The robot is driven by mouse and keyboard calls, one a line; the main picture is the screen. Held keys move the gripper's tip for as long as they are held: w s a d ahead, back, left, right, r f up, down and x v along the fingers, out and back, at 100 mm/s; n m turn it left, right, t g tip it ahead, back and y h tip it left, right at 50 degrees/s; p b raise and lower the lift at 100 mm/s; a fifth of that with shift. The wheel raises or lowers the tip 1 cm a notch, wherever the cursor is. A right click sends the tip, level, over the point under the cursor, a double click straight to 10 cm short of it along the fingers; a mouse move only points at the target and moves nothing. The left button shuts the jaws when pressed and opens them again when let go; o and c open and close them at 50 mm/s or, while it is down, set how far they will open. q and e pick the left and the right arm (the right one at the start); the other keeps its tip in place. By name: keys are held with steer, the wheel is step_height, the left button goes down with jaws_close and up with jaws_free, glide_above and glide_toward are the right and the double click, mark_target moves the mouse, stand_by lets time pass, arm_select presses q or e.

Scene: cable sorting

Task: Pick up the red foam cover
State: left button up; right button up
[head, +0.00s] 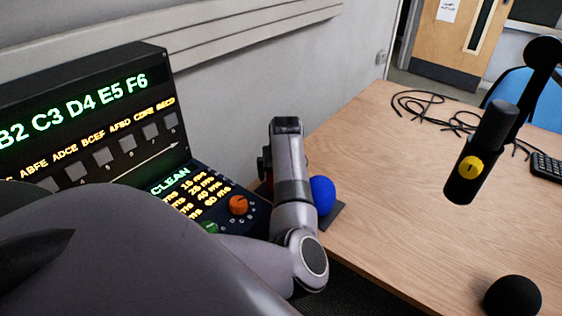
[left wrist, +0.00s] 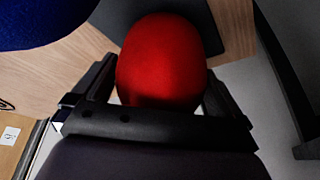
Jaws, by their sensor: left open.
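The red foam cover (left wrist: 162,55) is a rounded red foam piece in the left wrist view. It sits between the two black fingers of my left gripper (left wrist: 155,88), which are open on either side of it. The lower part of the cover is hidden behind the gripper's black crossbar. I cannot tell whether the fingers touch the foam. In the head view my left forearm and wrist hide nearly all of the cover. My right gripper is not in view.
A blue foam cover (head: 322,194) stands close beside my left wrist, on a dark mat (head: 335,213) at the table (head: 400,190) edge. A control panel with an orange knob (head: 238,205) is left of my wrist. A black microphone (head: 484,150) and black foam (head: 512,297) are at right.

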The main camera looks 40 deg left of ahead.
arm_select(q)
steer(key=shift+r, duration=0.1)
steer(key=c, duration=0.9)
step_height(320, 180, up, 10)
steer(key=shift+p, duration=0.4)
